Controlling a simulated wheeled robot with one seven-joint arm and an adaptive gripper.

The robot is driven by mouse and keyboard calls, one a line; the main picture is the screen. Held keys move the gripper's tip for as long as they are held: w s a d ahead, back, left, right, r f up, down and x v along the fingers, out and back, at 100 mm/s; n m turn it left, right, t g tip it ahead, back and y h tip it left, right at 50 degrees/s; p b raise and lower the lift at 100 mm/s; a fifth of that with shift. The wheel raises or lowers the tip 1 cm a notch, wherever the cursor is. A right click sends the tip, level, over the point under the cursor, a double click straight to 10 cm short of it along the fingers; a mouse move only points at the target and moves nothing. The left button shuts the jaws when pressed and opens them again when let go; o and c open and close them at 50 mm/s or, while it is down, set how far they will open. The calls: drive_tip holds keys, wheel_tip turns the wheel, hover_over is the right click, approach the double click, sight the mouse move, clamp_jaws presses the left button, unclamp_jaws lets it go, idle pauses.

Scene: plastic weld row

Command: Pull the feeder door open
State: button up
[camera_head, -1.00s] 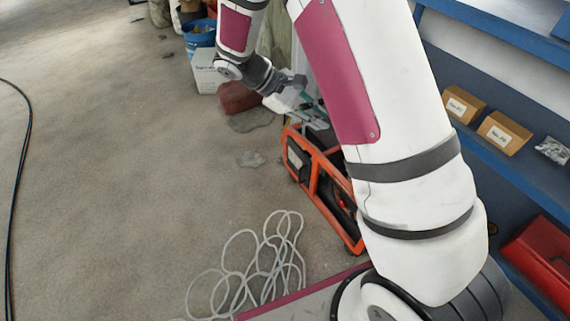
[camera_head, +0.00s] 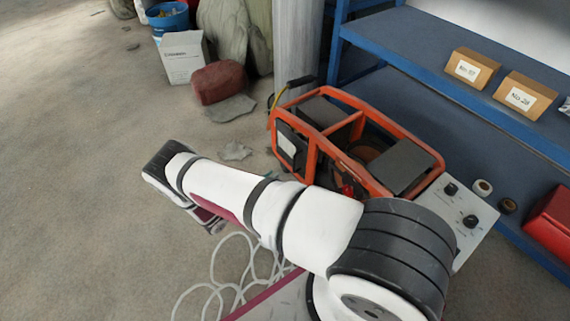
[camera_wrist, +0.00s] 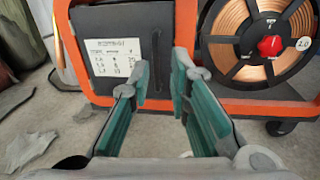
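The wire feeder has an orange tubular frame (camera_head: 375,112) and stands on the floor; its orange frame also shows close in the wrist view (camera_wrist: 185,40). A dark panel with a white label (camera_wrist: 110,30), which looks like the feeder door, fills the upper left of the wrist view. A dark upright handle (camera_wrist: 157,62) is on its right side. My gripper (camera_wrist: 160,80) is open, its two green-padded fingers apart in front of the handle. I cannot tell whether the handle lies between the fingertips. The door looks shut. In the head view my gripper is hidden behind my arm.
A copper wire spool with a red knob (camera_wrist: 270,45) sits right of the panel. Blue shelving (camera_head: 400,40) with cardboard boxes stands behind at right. A pale coiled hose (camera_head: 225,275) lies on the floor.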

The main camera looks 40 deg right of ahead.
wheel_tip(320, 180, down, 3)
drive_tip(key=n+t, duration=0.1)
drive_tip(key=b, duration=0.4)
hover_over(294, 170)
drive_tip(key=shift+w+d, duration=0.2)
drive_tip(key=shift+w, duration=0.05)
clamp_jaws()
